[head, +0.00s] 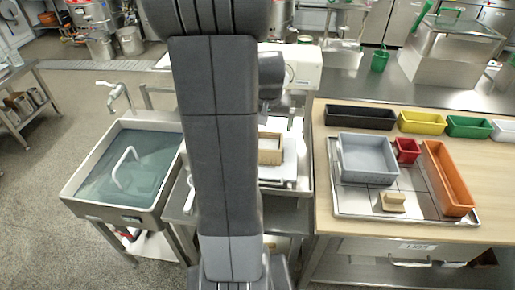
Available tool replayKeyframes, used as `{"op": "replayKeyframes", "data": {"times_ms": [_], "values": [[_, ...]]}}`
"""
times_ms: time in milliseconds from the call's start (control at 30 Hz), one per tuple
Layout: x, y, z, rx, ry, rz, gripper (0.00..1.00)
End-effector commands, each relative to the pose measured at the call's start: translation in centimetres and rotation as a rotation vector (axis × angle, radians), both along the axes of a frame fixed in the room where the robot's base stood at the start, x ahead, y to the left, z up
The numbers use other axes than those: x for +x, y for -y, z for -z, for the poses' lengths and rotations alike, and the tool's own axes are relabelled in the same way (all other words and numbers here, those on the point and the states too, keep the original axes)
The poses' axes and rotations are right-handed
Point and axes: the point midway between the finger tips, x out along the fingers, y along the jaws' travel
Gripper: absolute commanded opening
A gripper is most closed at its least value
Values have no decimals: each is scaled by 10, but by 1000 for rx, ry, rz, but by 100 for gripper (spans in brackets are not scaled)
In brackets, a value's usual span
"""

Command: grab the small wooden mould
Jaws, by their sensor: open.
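An open-topped wooden box (270,149), which looks like the mould, sits on a white surface in the middle of the head view. My arm hides its left side. A second, smaller light-wood piece (392,202) lies at the front of a metal tray (352,204) on the right-hand table. I cannot tell its exact shape. My arm stands upright across the middle of the view. My gripper's fingertips do not show.
A sink (92,207) stands at left. Grey (368,157), red (406,150) and orange (448,177) bins crowd the tray. Black (360,116), yellow (422,122) and green (468,126) bins line the back of the wooden table (318,130).

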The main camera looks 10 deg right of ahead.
Motion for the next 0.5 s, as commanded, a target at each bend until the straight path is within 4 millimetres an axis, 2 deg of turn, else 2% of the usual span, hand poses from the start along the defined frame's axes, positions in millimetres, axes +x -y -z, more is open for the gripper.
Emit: {"op": "replayKeyframes", "data": {"times_ms": [33,233,500], "values": [[1,1,11,1,-7,1,100],[11,3,45,1,-6,2,100],[17,5,66,0,-2,3,100]]}}
